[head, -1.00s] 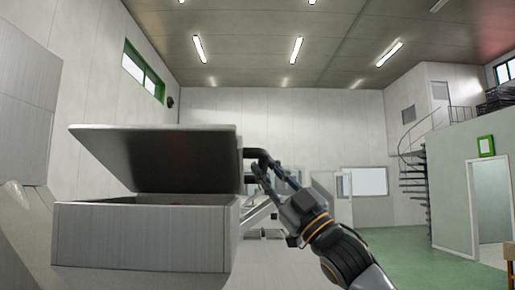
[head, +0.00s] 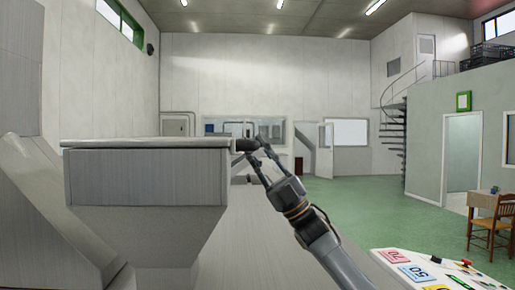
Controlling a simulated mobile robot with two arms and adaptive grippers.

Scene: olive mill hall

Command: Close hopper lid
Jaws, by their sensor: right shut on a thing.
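The hopper (head: 145,185) is a grey metal box with a tapered lower part, at the left of the head view. Its lid (head: 145,143) lies flat along the top rim, with no gap that I can make out. A dark handle (head: 246,145) sticks out from the lid's right end. My right gripper (head: 258,150) is shut on this handle, its arm coming in from the lower right. The inside of the hopper is hidden. My left gripper is not in view.
A panel with coloured number labels (head: 420,270) stands at the lower right. A wooden table (head: 485,200) and chair (head: 490,230) stand at the right. A spiral staircase (head: 393,130) is further back. The green floor (head: 345,195) in the middle is clear.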

